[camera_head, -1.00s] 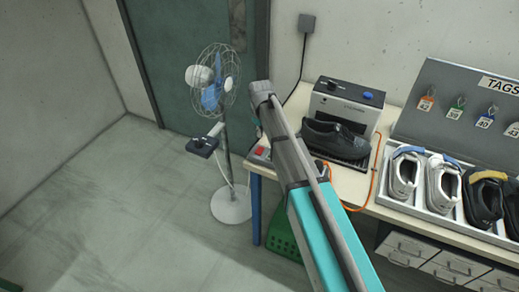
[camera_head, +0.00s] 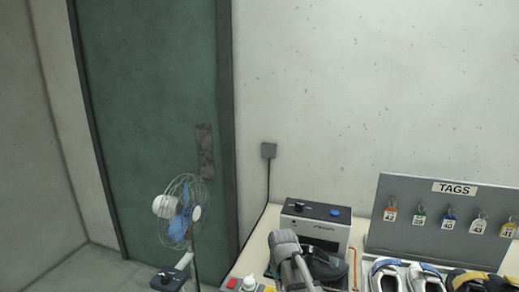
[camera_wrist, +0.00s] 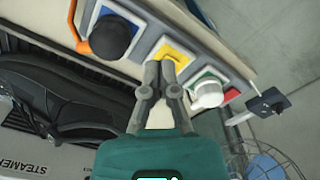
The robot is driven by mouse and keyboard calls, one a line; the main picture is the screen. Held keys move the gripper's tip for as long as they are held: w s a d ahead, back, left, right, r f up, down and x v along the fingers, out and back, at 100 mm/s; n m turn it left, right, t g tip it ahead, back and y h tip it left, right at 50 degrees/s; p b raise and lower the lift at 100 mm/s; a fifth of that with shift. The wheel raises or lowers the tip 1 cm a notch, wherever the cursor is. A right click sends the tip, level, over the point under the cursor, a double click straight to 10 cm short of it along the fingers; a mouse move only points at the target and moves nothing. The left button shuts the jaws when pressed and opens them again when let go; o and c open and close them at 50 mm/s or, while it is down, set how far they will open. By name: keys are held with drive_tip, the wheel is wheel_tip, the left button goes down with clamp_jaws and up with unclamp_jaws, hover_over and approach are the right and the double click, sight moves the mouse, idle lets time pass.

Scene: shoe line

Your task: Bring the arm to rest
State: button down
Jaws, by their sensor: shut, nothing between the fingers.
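My gripper (camera_wrist: 163,78) shows in the wrist view with its two grey fingers together and nothing between them. Its tips are over or close by a yellow square (camera_wrist: 172,54) on the bench; I cannot tell whether they touch. In the head view my arm (camera_head: 288,255) rises from the bottom edge in front of the steamer (camera_head: 318,225). The gripper itself cannot be made out there. A black shoe (camera_head: 325,267) sits at the steamer, partly hidden by my arm, and also shows in the wrist view (camera_wrist: 75,95).
An orange cable (camera_wrist: 77,25) lies near. A fan (camera_head: 183,210) stands left of the bench. The tag board (camera_head: 420,232) and several shoes (camera_head: 418,278) are at the right.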

drive_tip(key=s+d+m, duration=0.3)
drive_tip(key=s+d, duration=0.7)
drive_tip(key=s, duration=0.1)
drive_tip(key=shift+d+m, duration=0.2)
drive_tip(key=shift+m, duration=0.2)
wheel_tip(320, 180, up, 7)
drive_tip(key=n+p, duration=0.7)
drive_tip(key=n, duration=0.7)
hover_over(230, 286)
drive_tip(key=shift+w+r, duration=0.15)
drive_tip(key=shift+r, duration=0.05)
drive_tip(key=shift+d+f, duration=0.1)
drive_tip(key=shift+f, duration=0.1)
wheel_tip(230, 286, down, 14)
drive_tip(key=b, duration=1.3)
drive_tip(key=shift+r+b, duration=0.2)
drive_tip(key=shift+b, duration=0.1)
